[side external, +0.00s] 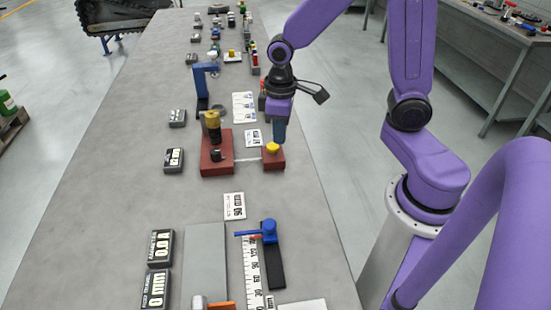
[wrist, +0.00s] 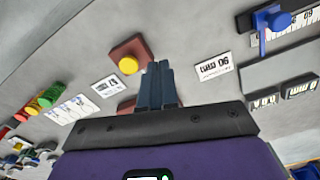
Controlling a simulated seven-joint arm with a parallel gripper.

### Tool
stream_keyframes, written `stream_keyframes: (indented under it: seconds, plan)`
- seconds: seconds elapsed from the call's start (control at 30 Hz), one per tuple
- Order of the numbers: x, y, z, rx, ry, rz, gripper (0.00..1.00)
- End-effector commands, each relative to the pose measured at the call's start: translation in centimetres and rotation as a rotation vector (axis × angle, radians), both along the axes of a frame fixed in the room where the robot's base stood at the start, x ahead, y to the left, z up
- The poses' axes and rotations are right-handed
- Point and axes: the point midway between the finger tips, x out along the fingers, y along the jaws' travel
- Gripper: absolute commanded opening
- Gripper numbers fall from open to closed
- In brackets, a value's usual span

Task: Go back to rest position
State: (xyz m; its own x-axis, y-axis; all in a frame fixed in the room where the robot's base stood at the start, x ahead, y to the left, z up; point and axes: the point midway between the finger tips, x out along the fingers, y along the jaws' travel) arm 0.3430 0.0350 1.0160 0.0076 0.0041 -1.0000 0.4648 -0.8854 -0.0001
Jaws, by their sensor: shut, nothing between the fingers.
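My gripper (side external: 280,130) is shut and empty, pointing down just above a small red block with a yellow button (side external: 272,147). In the wrist view the closed fingers (wrist: 158,68) sit next to the yellow button (wrist: 128,65) on its red block (wrist: 130,46), a little to its right in the picture. I cannot tell from these views whether the fingertips touch the block. A larger red block (side external: 216,168) with a brass-coloured cylinder (side external: 212,120) stands to the left, joined to the small block by a thin pale strip.
A blue stand (side external: 201,88) rises behind the brass cylinder. Dark labelled boxes (side external: 160,248) line the left side. A blue-handled fixture (side external: 268,230) and a ruler strip (side external: 253,275) lie nearer the front. Several small items stand at the far end of the grey table (side external: 110,150).

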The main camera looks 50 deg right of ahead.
Motion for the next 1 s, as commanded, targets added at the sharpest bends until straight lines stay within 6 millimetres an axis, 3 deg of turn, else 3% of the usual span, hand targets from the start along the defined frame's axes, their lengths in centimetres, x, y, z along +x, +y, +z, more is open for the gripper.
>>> stream_keyframes:
  seconds: [0.3,0.6,0.8,1.0]
  plan:
    - [-8.8,2.7,3.5,0.009,-0.012,0.303,0.0]
    - [-16.0,2.3,5.2,0.016,-0.015,0.545,0.0]
    - [-17.9,1.8,5.5,0.017,-0.015,0.61,0.0]
    - [-18.0,1.8,5.5,0.016,-0.014,0.615,0.0]
